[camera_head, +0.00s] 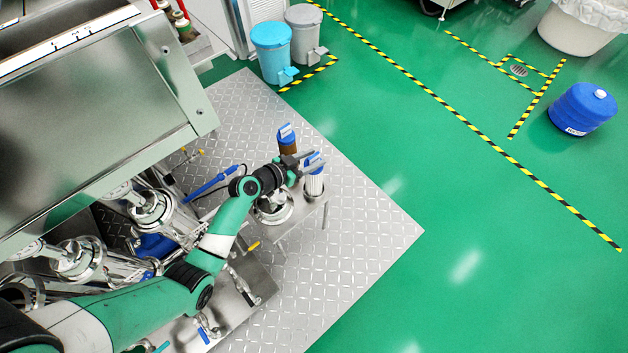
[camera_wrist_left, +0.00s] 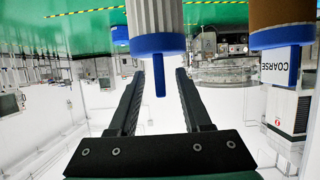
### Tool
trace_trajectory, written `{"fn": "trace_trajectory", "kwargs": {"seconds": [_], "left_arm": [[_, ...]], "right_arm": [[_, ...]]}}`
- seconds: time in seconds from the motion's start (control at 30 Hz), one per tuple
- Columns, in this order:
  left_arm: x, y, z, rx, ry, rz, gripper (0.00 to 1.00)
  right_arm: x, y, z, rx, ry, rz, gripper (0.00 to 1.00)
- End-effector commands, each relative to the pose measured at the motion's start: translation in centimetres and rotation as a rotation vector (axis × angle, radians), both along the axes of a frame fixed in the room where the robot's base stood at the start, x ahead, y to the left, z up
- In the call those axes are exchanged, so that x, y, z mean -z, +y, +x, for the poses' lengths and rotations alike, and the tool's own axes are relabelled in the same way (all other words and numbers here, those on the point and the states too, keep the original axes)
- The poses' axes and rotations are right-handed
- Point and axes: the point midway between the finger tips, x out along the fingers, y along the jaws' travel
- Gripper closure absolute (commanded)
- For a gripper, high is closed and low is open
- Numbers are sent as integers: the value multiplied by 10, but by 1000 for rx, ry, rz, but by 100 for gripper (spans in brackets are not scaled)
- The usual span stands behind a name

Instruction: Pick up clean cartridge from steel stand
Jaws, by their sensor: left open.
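The clean cartridge (camera_head: 315,186) is white and pleated with a blue cap. It stands upright on the steel stand (camera_head: 312,212) in the head view. My left gripper (camera_head: 309,161) is open at the height of its cap. In the left wrist view, which looks upside down, the white cartridge (camera_wrist_left: 154,14) hangs into the picture. Its blue tab (camera_wrist_left: 159,76) lies between the two open fingers of my left gripper (camera_wrist_left: 158,88), with space on both sides. My right gripper is in neither view.
A brown cartridge (camera_head: 288,146) with a blue cap stands just behind my left gripper; it also shows in the left wrist view (camera_wrist_left: 281,14). A large steel machine (camera_head: 90,110) fills the left. The chequered floor plate (camera_head: 365,235) is clear to the right.

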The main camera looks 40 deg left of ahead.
Motion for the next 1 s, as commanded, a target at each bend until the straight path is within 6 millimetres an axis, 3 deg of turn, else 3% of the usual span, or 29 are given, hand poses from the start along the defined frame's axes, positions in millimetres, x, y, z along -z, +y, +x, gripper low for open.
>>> {"fn": "trace_trajectory", "kwargs": {"seconds": [0.27, 0.5, 0.57, 1.0], "left_arm": [[2, -1, 7, 0, 1, 0, 51], [2, 0, 7, 0, 0, 0, 93], [2, 0, 7, 0, 0, 0, 100], [2, 0, 7, 0, 0, 0, 100]], "right_arm": [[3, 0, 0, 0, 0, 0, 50], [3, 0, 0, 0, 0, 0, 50], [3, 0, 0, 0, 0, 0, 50], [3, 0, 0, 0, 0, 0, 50]]}}
